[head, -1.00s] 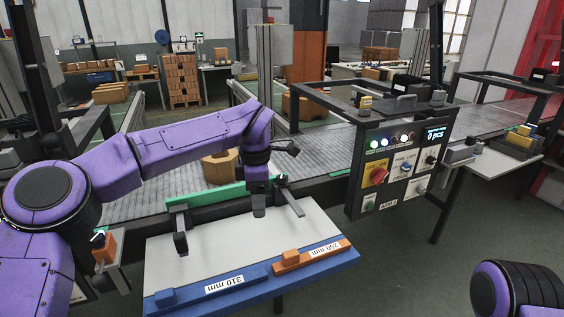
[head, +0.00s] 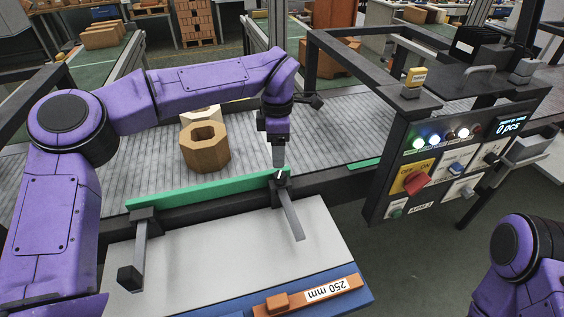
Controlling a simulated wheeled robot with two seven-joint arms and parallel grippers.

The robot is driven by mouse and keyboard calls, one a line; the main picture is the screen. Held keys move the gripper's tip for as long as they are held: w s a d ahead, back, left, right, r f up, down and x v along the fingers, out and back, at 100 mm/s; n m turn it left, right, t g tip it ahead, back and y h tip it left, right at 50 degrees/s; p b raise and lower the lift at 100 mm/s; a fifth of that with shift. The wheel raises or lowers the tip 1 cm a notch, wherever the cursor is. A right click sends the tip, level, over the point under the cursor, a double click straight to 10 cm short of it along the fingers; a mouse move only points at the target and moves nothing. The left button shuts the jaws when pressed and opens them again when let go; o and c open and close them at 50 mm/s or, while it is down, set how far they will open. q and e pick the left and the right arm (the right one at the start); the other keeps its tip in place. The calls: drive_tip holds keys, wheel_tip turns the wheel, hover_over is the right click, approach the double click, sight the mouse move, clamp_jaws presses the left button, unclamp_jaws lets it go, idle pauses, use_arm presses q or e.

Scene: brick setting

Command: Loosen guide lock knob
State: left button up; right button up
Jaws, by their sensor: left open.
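My left gripper (head: 279,164) points down just above the clamp (head: 281,180) at the right end of the green guide rail (head: 205,187). It is open, though its fingers look close to the clamp top; I cannot tell whether they touch it. A lock knob at this clamp is small and mostly hidden by the fingers. A grey bar (head: 292,219) runs from this clamp toward me. A second clamp (head: 144,214) sits at the rail's left end, with a bar ending in a black block (head: 130,278). My right gripper is out of view.
An octagonal brown block (head: 205,149) stands on the roller conveyor (head: 345,127) behind the rail, with a paler one behind it. A white board (head: 225,255) with an orange 250 mm gauge (head: 309,296) lies in front. A control panel (head: 447,165) is at right.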

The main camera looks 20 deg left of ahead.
sight(278, 174)
use_arm(q)
drive_tip(key=s+f, duration=0.2)
drive_tip(key=f, duration=0.1)
drive_tip(key=shift+s+d, duration=0.1)
drive_tip(key=shift+s, duration=0.05)
drive_tip(key=f, duration=0.1)
drive_tip(key=w+f, duration=0.1)
drive_tip(key=f, duration=0.1)
drive_tip(key=w+f, duration=0.1)
drive_tip(key=shift+w+f+p, duration=0.1)
drive_tip(key=shift+f+p, duration=0.1)
drive_tip(key=shift+p, duration=0.15)
drive_tip(key=shift+s+r, duration=0.3)
drive_tip(key=shift+s, duration=0.15)
drive_tip(key=shift+w+f, duration=0.1)
drive_tip(key=c, duration=1.1)
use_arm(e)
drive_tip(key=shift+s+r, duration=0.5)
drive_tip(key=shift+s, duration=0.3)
